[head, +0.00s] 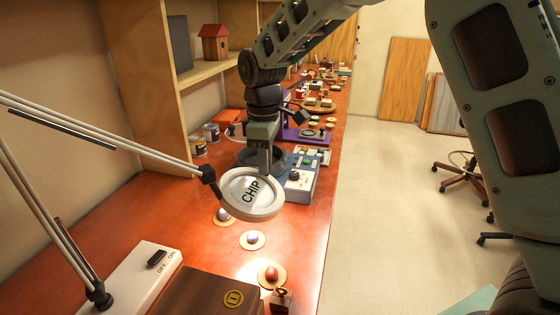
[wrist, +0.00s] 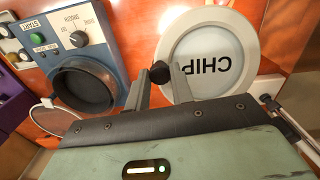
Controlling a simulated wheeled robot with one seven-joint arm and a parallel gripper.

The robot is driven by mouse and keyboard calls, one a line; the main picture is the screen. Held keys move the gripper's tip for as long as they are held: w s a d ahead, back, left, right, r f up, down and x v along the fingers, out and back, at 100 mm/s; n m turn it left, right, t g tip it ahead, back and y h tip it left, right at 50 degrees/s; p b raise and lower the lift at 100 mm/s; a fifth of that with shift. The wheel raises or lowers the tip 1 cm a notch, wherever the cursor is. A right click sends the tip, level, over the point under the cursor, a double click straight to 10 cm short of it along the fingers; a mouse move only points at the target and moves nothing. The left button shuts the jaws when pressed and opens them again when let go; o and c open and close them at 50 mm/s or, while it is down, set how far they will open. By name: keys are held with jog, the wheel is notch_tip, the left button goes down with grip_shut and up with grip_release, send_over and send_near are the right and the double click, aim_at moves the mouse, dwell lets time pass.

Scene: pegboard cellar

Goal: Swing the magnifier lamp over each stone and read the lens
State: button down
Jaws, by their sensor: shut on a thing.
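The magnifier lamp's round white head (head: 252,193) hangs over the red bench at the end of its jointed arm (head: 95,130). Its lens reads "CHIP"; the word appears upside down in the wrist view (wrist: 207,66). My gripper (head: 264,168) is shut on a dark knob (wrist: 160,73) at the lamp head's rim. Three stones lie on round tan discs: a pale mauve one (head: 223,214) by the lens's lower left edge, a lilac one (head: 252,237) nearer, and a red one (head: 271,273) nearest. I cannot tell which stone is under the lens.
A white OFF/ON switch box (head: 138,280) and a brown box with a gold emblem (head: 205,298) stand in front. A blue device (head: 303,182) with a dark round well (wrist: 82,88) is beside the lamp head. Cans (head: 211,132) stand behind.

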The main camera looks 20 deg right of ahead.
jog(key=shift+w+a+r, duration=0.1)
jog(key=shift+w+a, duration=0.2)
jog(key=shift+w, duration=0.55)
jog(key=c, duration=1.2)
grip_release()
jog(key=shift+s, duration=0.1)
notch_tip(320, 180, up, 17)
jog(key=b, duration=0.1)
jog(key=shift+r+b, duration=0.15)
jog(key=shift+b, duration=0.15)
